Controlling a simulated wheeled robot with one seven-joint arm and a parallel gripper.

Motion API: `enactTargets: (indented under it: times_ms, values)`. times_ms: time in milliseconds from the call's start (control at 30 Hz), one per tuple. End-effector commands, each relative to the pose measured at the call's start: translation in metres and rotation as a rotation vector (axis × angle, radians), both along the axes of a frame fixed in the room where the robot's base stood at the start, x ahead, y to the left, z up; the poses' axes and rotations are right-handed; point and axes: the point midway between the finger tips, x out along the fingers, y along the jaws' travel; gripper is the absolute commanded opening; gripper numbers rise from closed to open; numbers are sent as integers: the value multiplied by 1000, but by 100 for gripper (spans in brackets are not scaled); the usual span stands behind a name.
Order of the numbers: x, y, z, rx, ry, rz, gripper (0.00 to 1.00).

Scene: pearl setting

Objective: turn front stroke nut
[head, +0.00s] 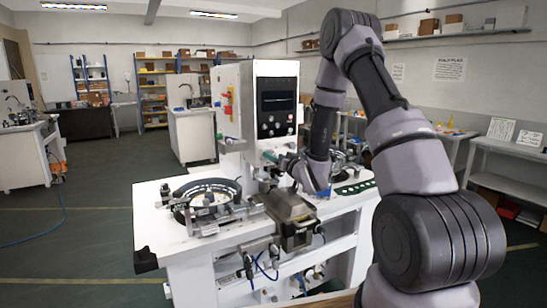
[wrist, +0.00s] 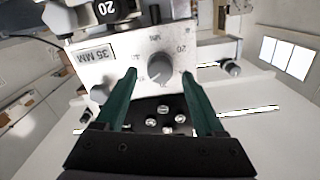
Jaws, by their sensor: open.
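A round grey knob (wrist: 158,69) with a pointer line sits on a pale metal plate (wrist: 122,50) in the wrist view. Scale marks with "20" and "MM" surround it, and a "35 MM" label is at its left. It appears to be the stroke nut. My gripper (wrist: 160,76) is open, with one green finger on each side of the knob. Gaps show between the fingers and the knob, so I see no grip. In the head view my arm reaches down to the white machine (head: 275,100), and the knob cannot be made out there.
A dark block (wrist: 155,119) with several screw heads lies below the knob between the fingers. In the head view a black ring feeder (head: 206,197) and a metal vise-like block (head: 290,208) stand on the white bench (head: 160,236).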

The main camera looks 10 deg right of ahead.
Motion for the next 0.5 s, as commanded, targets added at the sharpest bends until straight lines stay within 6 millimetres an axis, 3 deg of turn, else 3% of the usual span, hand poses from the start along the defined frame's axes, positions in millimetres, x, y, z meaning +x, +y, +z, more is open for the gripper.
enactTargets:
  times_ms: [200,467,500]
  values:
    - [16,5,-1,-1,2,1,71]
    - [17,6,0,0,1,-1,71]
    - [17,6,0,0,1,-1,63]
